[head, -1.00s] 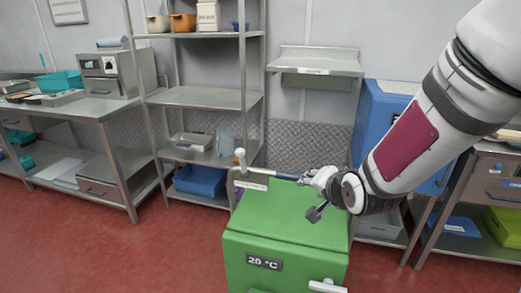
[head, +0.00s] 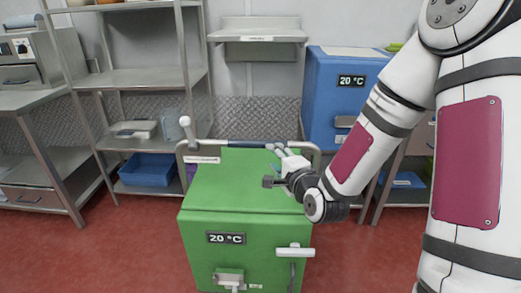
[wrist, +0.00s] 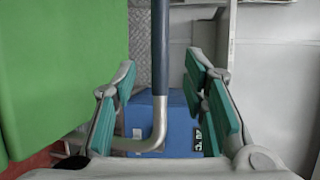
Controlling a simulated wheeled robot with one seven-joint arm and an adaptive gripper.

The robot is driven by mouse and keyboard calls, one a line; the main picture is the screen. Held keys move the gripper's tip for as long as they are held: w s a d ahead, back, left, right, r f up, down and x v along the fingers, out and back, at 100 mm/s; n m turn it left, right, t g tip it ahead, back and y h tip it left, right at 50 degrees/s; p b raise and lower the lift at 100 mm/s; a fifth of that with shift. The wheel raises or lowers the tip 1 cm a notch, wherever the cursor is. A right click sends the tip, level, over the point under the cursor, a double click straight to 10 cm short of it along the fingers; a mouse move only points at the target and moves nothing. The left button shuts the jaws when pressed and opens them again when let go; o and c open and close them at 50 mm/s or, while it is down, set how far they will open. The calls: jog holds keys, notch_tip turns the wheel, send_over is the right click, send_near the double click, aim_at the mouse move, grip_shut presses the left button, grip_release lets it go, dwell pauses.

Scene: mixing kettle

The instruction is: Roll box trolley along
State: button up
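The box trolley is a green box (head: 245,185) with a "20 °C" label and a white latch, standing on the floor in front of me in the head view. Its push handle (head: 240,144), a steel bar with a dark blue grip, rises at its back edge. My gripper (head: 273,165) is by the right part of the handle. In the wrist view, my gripper (wrist: 165,108) is open. The handle's grip (wrist: 160,50) runs between its two teal-padded fingers, touching neither. How deep the bar sits between them I cannot tell. The green box also fills the wrist view's left side.
A blue "20 °C" box (head: 340,85) stands behind on the right, by a metal table. A steel rack (head: 150,78) with a blue bin (head: 147,170) stands at the back left. A small wall shelf (head: 258,35) is behind the trolley. Red floor (head: 110,250) is clear on the left.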

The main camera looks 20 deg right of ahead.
aim_at(262, 146)
jog(key=w+b, duration=0.2)
jog(key=w, duration=0.2)
jog(key=w+a+f+b, duration=0.1)
jog(key=w+b, duration=0.1)
jog(key=w, duration=0.2)
jog(key=w+f+b, duration=0.1)
jog(key=w+b, duration=0.1)
jog(key=w, duration=0.2)
jog(key=shift+w+a+f, duration=0.15)
jog(key=shift+w, duration=0.05)
jog(key=shift+c, duration=0.6)
grip_shut()
